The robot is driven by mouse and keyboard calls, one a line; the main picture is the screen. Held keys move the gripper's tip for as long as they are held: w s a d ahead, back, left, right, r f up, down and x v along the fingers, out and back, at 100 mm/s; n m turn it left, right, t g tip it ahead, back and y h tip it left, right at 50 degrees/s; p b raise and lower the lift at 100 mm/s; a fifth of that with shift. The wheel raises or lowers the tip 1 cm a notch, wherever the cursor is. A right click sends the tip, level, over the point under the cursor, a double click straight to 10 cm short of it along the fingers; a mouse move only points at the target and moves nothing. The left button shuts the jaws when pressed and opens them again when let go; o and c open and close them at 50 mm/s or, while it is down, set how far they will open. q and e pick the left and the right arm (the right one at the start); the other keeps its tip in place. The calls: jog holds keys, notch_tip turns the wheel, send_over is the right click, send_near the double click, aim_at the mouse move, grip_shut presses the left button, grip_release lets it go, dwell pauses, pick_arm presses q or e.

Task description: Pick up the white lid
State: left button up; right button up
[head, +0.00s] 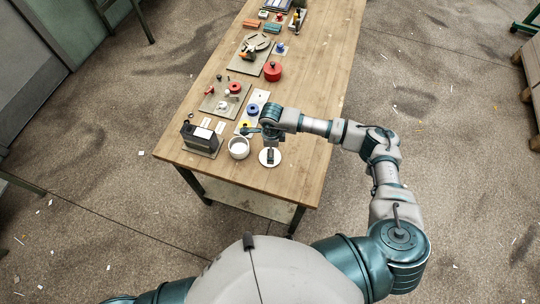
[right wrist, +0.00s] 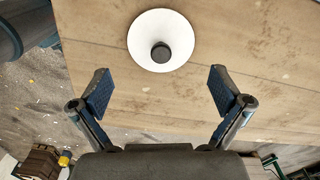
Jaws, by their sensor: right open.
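The white lid (head: 263,158) lies on the wooden table near its front edge, with a dark knob on top. It also shows in the right wrist view as a white disc (right wrist: 145,38) with a black round knob at its centre. My right gripper (right wrist: 160,88) is open and empty, its two fingers spread wide. In the wrist view the lid lies beyond the fingertips, not between them. In the head view the right gripper (head: 270,150) hangs over the lid and hides part of it. My left gripper is not in view.
A white cup-like pot (head: 239,153) stands just left of the lid. A dark box-shaped device (head: 199,138) is further left. Boards with small parts and a red round pot (head: 272,72) stand farther back.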

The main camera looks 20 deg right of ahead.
jog(key=f, duration=0.3)
jog(key=f+p, duration=0.1)
jog(key=f, duration=0.1)
jog(key=shift+w+a, duration=0.2)
jog(key=shift+a, duration=0.05)
jog(key=c, duration=1)
jog(key=shift+s, duration=0.2)
jog(key=shift+c, duration=1)
jog(key=shift+f, duration=0.1)
